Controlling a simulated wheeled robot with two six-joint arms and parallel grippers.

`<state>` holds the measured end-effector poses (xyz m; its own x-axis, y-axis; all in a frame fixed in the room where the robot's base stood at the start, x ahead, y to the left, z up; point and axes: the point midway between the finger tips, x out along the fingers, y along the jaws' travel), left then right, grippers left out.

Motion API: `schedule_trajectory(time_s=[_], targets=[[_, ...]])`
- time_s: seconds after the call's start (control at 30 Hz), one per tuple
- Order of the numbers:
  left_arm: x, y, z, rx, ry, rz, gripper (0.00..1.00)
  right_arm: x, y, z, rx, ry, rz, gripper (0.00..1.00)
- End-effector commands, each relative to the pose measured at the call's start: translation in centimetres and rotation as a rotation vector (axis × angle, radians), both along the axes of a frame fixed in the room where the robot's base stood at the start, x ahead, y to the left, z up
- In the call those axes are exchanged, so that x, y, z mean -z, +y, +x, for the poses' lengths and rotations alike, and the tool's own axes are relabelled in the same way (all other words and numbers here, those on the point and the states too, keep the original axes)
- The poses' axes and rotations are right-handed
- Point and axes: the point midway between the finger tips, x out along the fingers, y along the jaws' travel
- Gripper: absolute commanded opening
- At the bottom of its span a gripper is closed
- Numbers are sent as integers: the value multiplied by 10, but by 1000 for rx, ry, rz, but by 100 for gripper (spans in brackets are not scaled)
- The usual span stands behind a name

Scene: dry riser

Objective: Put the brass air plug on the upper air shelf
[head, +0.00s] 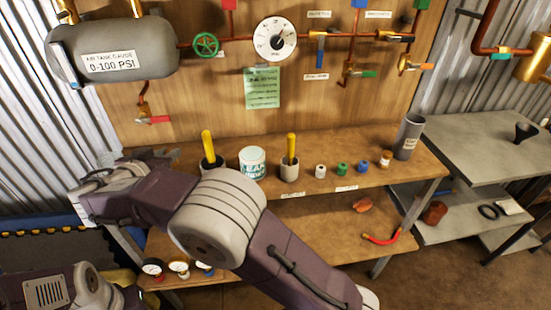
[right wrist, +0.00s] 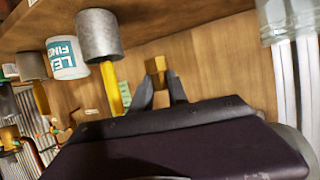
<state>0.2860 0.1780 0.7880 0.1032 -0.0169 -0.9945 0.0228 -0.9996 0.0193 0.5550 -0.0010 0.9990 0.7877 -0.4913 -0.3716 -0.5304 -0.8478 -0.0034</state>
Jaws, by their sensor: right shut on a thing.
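I cannot tell if the plug touches the wood. The bench's upper shelf (head: 390,178) carries small fittings, and its lower shelf (head: 318,232) lies beneath. I cannot read which label names the air shelf. My left gripper is out of view.
Pipes and a tank (head: 112,47) hang above.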

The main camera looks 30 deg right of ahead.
Motion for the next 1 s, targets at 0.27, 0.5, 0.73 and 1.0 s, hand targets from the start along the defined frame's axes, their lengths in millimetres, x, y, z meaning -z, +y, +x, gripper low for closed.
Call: schedule_trajectory(time_s=[0.27, 0.5, 0.73, 1.0], targets=[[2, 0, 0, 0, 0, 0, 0, 13, 0, 0, 0, 4, -5, 0], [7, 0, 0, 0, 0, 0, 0, 59, 0, 0, -1, 2, -3, 0], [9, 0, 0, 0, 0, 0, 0, 79, 0, 0, 0, 4, -5, 0], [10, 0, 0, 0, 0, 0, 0, 99, 0, 0, 1, 1, -1, 0]])
